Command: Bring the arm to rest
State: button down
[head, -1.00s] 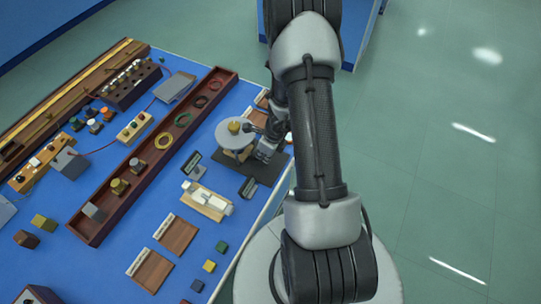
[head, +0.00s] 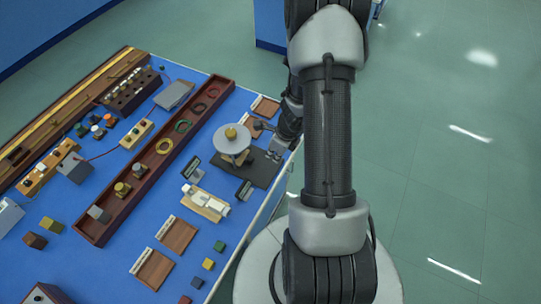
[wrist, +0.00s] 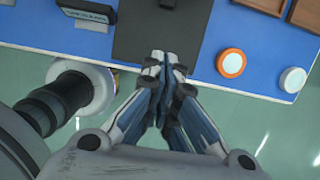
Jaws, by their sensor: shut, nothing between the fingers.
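The stage stands on a dark base plate (head: 257,174). In the wrist view my gripper (wrist: 165,62) has its fingers together, with nothing between them. The fingertips appear over the bench edge, close to a dark plate (wrist: 160,30); I cannot tell the gap. My forearm hides part of the area behind it.
A black cylinder with a pale rim (wrist: 95,88) is left of the fingers. An orange-ringed disc (wrist: 231,63) and a white disc (wrist: 292,79) lie to their right. A long brown tray (head: 172,125) crosses the bench. Green floor (head: 450,160) is open at right.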

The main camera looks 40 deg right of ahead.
jog(key=shift+v, duration=0.85)
